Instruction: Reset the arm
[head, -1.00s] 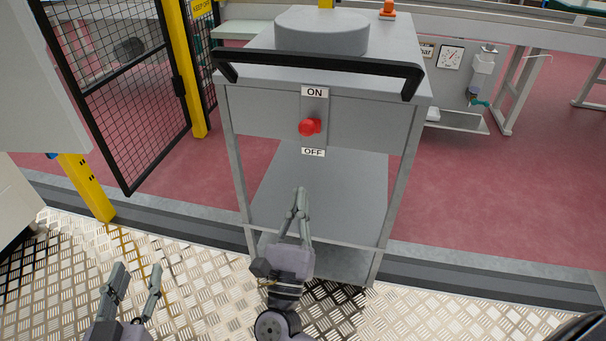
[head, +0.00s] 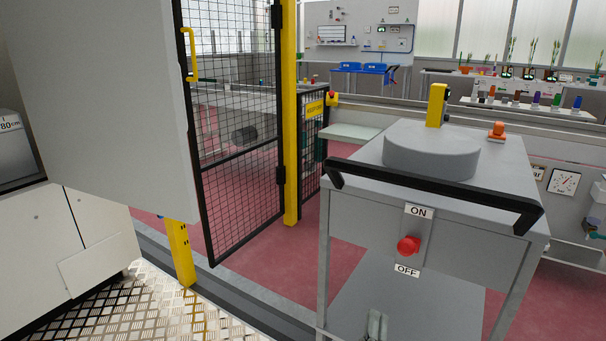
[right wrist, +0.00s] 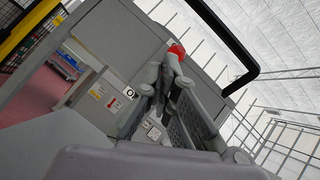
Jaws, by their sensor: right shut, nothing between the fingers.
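My right gripper (head: 375,322) shows only by its fingertips at the bottom edge of the head view, below the grey cart's front panel. In the right wrist view its fingers (right wrist: 172,68) are together and hold nothing. The red knob (head: 408,245) sits on the panel between the ON label (head: 418,211) and the OFF label (head: 407,271). The knob also shows just past the fingertips in the right wrist view (right wrist: 177,48); I cannot tell the gap there, but in the head view they are apart. My left gripper is out of view.
The cart (head: 345,215) has a black handle bar (head: 430,187) across its front. A black mesh gate (head: 235,150) stands open by a yellow post (head: 291,120). A large grey panel (head: 110,90) fills the upper left. Metal tread floor (head: 150,310) is clear at lower left.

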